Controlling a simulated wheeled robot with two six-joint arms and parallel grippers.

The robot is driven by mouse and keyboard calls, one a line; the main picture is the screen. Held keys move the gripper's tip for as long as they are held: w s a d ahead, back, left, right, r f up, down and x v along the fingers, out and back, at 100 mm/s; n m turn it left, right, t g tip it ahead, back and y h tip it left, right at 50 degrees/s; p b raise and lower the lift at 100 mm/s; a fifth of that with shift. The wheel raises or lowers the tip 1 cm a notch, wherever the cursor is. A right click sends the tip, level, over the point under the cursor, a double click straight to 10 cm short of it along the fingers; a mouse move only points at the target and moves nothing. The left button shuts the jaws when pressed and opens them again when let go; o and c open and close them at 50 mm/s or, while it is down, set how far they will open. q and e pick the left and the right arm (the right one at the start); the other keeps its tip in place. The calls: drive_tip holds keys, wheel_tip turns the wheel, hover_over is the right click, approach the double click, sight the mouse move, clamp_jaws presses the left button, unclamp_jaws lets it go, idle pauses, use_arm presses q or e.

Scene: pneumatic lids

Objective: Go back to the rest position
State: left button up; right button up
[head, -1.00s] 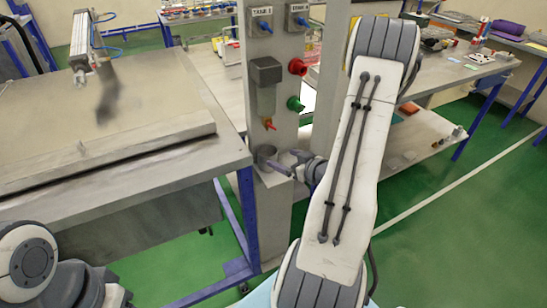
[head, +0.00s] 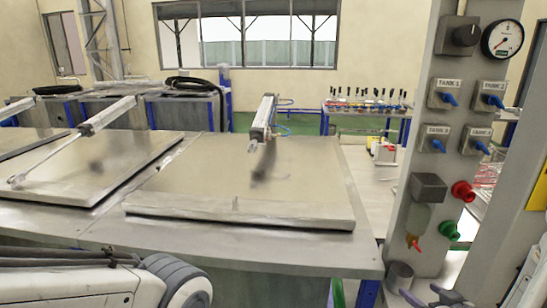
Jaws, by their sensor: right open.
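The grey panel post (head: 410,175) stands at the right with blue-handled tank switches, a black knob and a round gauge (head: 502,38). A filter unit (head: 428,190) with a red drain valve (head: 413,241) hangs on it. A grey cup (head: 400,276) is below the valve. My right gripper (head: 428,297) shows only in part at the bottom edge, open, low and to the right of the cup. I see nothing between its fingers. My left arm crosses the bottom left corner; its gripper is out of view.
A tank with a flat closed lid (head: 215,190) and a pneumatic cylinder (head: 263,118) is in the middle. Another lidded tank (head: 75,170) is to its left. A red knob (head: 463,191) and a green knob (head: 448,230) stick out from the post.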

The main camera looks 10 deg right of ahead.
drive_tip(key=s+a+r+g, duration=0.15)
drive_tip(key=a+g, duration=0.25)
drive_tip(key=a, duration=0.6)
drive_tip(key=a+r+g, duration=0.2)
drive_tip(key=a+g, duration=0.2)
drive_tip(key=a, duration=0.6)
drive_tip(key=s+a+r+n+g+y, duration=0.1)
drive_tip(key=s+a+r+n+g, duration=0.1)
drive_tip(key=s+a, duration=0.6)
drive_tip(key=s+a+r+n+g+p, duration=0.1)
drive_tip(key=s+a+r+n+g, duration=0.1)
drive_tip(key=s+a+r+n, duration=0.3)
drive_tip(key=s+a, duration=0.3)
drive_tip(key=a, duration=0.1)
drive_tip(key=shift+s+a+n+y, duration=0.15)
drive_tip(key=shift+s+n+y, duration=0.1)
drive_tip(key=shift+n+y, duration=0.15)
